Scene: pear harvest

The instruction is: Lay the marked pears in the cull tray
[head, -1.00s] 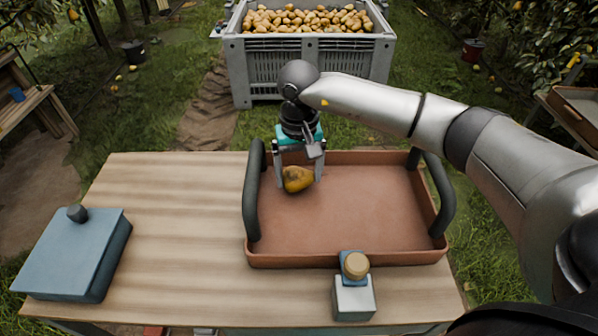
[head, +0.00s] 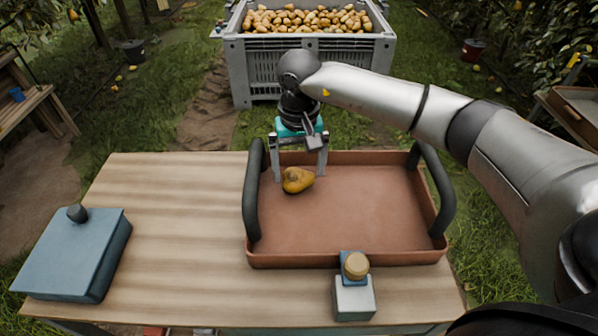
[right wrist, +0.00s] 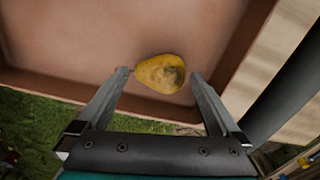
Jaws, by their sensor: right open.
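A yellow pear (head: 297,180) with a dark blotch lies on the floor of the terracotta tray (head: 350,212), near its back left corner. The right wrist view also shows the pear (right wrist: 160,73), with its dark mark on one side. My right gripper (head: 300,178) is open above and just behind the pear. In the right wrist view its two fingers (right wrist: 160,74) stand apart on either side of the pear, with gaps to it. No other pear is in the tray. My left gripper is out of view.
A blue box (head: 70,255) with a dark knob stands at the table's left. A small block with a round tan top (head: 354,290) stands before the tray. Dark handles (head: 251,190) rise at the tray's sides. A grey crate (head: 310,62) full of pears stands behind the table.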

